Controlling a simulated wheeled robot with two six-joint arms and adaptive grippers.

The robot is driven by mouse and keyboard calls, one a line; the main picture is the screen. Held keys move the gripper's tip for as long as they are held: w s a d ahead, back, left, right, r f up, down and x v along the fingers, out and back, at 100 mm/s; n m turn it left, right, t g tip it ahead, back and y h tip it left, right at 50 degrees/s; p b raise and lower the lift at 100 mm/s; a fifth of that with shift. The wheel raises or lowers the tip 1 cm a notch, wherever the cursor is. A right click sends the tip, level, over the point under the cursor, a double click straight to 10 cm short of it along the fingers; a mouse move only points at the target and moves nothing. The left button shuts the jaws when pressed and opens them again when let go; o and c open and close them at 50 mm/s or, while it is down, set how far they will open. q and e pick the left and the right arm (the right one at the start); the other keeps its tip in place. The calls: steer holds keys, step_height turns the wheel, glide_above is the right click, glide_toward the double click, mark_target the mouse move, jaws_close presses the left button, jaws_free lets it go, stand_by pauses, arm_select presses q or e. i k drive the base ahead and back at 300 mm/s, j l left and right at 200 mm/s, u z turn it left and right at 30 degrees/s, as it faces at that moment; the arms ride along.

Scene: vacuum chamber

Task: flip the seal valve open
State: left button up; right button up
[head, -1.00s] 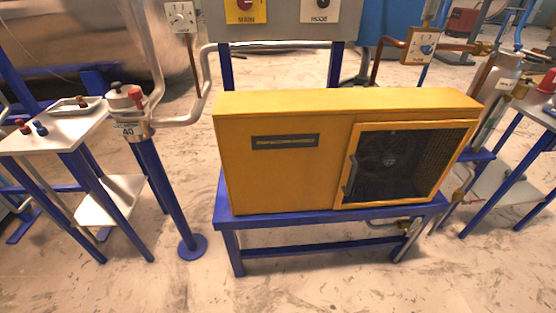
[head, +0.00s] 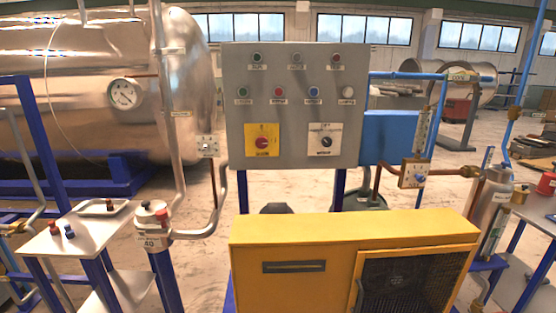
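No label reading seal valve is legible to me. A white-topped fitting with a red part (head: 153,213) stands on a blue post left of centre, with a plate marked 40 under it. A tan box with a blue knob (head: 414,174) sits on the copper pipe at the right. I cannot tell from this distance which is the seal valve or how it is set. Neither of my grippers is in view.
A yellow cabinet (head: 330,255) stands front centre. A grey control panel (head: 292,110) with several buttons and two rotary switches rises behind it. A large steel tank (head: 90,110) fills the left back. A white side table (head: 75,240) holds small knobs. A gas cylinder (head: 490,200) stands right.

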mark_target(489, 152)
steer(key=z, duration=1.4)
